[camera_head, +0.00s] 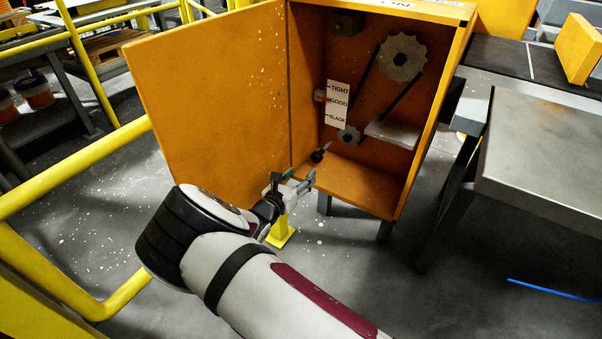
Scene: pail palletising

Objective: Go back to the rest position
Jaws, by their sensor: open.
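My gripper (294,181) is open, in front of the lower left part of an orange cabinet (350,177). Nothing shows between its fingers. A small dark tool or knob with a thin shaft (319,155) shows just beyond the fingertips, and I cannot tell whether it touches them. My arm reaches in from the bottom of the picture. The cabinet door (215,90) stands open to the left. Inside are a large grey sprocket (402,58), a small sprocket (348,135), a dark belt or chain and a white TIGHT/GOOD/SLACK label (338,104).
Yellow rails (75,165) run along the left. A conveyor or table with a grey top (545,150) stands at the right. A yellow post (281,234) stands below my gripper. A blue strip (552,290) lies on the floor.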

